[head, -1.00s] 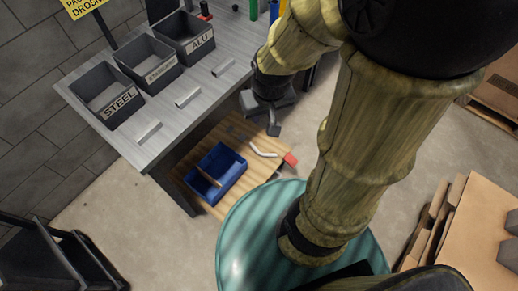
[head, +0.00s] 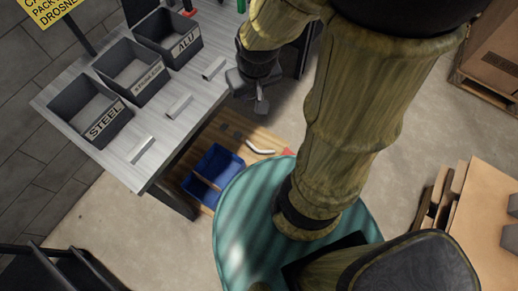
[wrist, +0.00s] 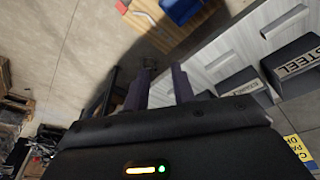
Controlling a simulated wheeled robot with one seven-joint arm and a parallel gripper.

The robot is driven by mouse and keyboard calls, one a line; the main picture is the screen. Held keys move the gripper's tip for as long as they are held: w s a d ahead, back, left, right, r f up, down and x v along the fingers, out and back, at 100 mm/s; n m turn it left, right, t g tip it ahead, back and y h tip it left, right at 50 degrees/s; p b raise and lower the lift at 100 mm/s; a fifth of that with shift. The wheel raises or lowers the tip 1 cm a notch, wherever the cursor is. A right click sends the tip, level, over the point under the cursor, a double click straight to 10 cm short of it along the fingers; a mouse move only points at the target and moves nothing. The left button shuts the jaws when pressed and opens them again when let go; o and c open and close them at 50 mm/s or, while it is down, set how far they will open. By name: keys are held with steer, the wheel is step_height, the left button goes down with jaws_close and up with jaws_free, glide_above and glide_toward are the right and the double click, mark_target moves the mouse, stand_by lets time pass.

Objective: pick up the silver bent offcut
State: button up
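The silver bent offcut (head: 260,147) lies on the wooden board (head: 236,134) below the bench, to the right of the blue bin (head: 226,164), in the head view. The blue bin also shows at the top of the wrist view (wrist: 181,8) and holds a brownish strip (head: 206,183).
The grey bench (head: 150,166) stands left of the board, with STEEL (head: 105,127) and ALU (head: 186,45) bins and several silver pieces on it. A red item (head: 288,152) lies right of the offcut. Cardboard boxes (head: 485,195) stand at the right.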

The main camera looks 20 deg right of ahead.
steer(key=w+d+f+n+b, duration=0.1)
steer(key=w+f+b, duration=0.6)
steer(key=f+b, duration=0.7)
steer(key=w+d+f+n+g+h+b, duration=0.1)
steer(key=w+d+f+b, duration=0.2)
steer(key=f, duration=2.6)
steer(key=w+d+f+n+g+b, duration=0.1)
steer(key=w+f+b, duration=1)
steer(key=f+b, duration=1.1)
steer(key=d+b, duration=0.1)
steer(key=b, duration=0.2)
steer(key=shift+w+f+n, duration=0.2)
steer(key=shift+n, duration=0.2)
steer(key=shift+f, duration=0.1)
steer(key=b, duration=0.6)
glide_above(253, 149)
step_height(253, 149, down, 12)
steer(key=shift+r, duration=0.15)
steer(key=shift+s+a, duration=0.1)
steer(key=shift+d, duration=0.2)
